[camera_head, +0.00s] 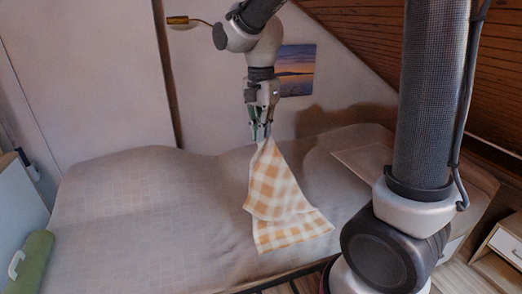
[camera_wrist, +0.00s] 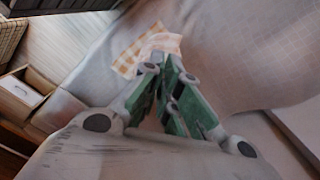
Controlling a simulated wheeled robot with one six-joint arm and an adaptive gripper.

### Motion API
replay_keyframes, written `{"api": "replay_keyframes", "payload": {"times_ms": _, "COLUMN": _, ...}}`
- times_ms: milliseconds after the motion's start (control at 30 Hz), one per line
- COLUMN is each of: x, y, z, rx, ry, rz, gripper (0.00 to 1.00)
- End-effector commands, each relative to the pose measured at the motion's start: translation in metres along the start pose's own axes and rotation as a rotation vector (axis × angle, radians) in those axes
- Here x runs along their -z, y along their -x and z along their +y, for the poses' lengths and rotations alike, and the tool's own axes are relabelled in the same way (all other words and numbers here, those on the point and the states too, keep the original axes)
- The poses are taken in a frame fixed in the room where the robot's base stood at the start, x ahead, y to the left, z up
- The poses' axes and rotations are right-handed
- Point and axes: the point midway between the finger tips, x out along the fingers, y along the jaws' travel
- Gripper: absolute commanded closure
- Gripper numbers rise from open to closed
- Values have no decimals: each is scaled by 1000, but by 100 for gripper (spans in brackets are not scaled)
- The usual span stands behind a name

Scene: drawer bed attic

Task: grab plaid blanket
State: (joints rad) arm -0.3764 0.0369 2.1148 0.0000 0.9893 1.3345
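The plaid blanket (camera_head: 277,201) is orange and white checked. The fingertips are closed together at the blanket's top. In the wrist view the blanket (camera_wrist: 148,52) shows beyond my gripper (camera_wrist: 165,75), whose green-padded fingers come together at the tips. The exact pinched spot is hidden behind the fingers.
The bed (camera_head: 130,215) has a pale grey cover and a broad bare area at left. A green rolled item (camera_head: 32,262) lies at the lower left. A drawer unit (camera_head: 505,245) stands at the lower right. A sloped wooden ceiling (camera_head: 390,45) comes down at right.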

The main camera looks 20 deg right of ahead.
Motion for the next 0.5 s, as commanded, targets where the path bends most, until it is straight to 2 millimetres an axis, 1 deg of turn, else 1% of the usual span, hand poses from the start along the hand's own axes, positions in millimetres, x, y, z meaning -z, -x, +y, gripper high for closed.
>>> {"api": "replay_keyframes", "payload": {"times_ms": 33, "x": 0, "y": 8, "z": -1, "rx": 3, "ry": 0, "rz": 1, "gripper": 100}}
{"api": "replay_keyframes", "payload": {"times_ms": 167, "x": 0, "y": 18, "z": 0, "rx": 1, "ry": 0, "rz": 0, "gripper": 100}}
{"api": "replay_keyframes", "payload": {"times_ms": 233, "x": 0, "y": 28, "z": -1, "rx": 3, "ry": 0, "rz": 1, "gripper": 100}}
{"api": "replay_keyframes", "payload": {"times_ms": 267, "x": 0, "y": 34, "z": -1, "rx": 4, "ry": 0, "rz": 1, "gripper": 100}}
{"api": "replay_keyframes", "payload": {"times_ms": 400, "x": 0, "y": 72, "z": -1, "rx": 5, "ry": 0, "rz": 1, "gripper": 100}}
{"api": "replay_keyframes", "payload": {"times_ms": 500, "x": 0, "y": 92, "z": -1, "rx": 3, "ry": 0, "rz": 1, "gripper": 100}}
